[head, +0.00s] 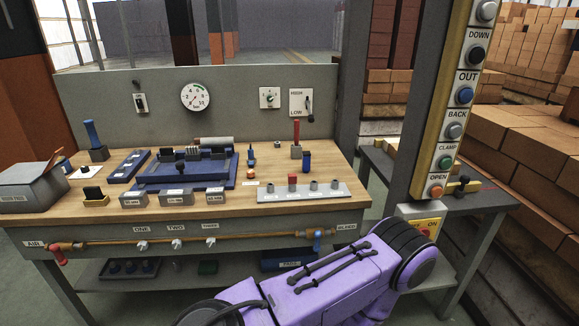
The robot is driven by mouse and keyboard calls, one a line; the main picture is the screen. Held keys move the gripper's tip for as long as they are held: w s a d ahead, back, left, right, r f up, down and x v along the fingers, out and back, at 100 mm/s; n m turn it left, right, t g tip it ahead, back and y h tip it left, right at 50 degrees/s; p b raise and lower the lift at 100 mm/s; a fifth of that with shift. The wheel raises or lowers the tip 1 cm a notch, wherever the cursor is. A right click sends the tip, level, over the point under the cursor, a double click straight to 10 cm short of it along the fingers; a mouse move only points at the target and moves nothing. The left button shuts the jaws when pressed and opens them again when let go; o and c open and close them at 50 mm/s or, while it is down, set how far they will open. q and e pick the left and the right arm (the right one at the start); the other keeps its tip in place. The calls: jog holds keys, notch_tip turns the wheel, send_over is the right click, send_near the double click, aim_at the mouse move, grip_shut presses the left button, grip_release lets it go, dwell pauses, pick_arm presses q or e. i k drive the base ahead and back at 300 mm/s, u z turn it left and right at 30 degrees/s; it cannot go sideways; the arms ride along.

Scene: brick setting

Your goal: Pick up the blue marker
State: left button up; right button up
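No item can be clearly told as the blue marker. A small upright blue item (250,155) stands on the wooden bench top (225,207), right of the blue trays. A taller blue rod (91,133) stands in a dark block at the bench's left. A blue piece (306,161) stands at the right, below a red upright rod. All three are too small to identify for sure. Neither of my grippers is in view. A purple arm link of mine crosses the bottom right, in front of the bench.
A blue tray (185,186) with dark blocks fills the bench middle. A grey strip (335,190) with several pegs lies front right. A grey box (30,188) sits at the left corner. A pipe (195,238) with valves runs along the front. A button post (455,110) rises at right.

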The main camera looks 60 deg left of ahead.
aim_at(306, 154)
jog(key=u, duration=1.3)
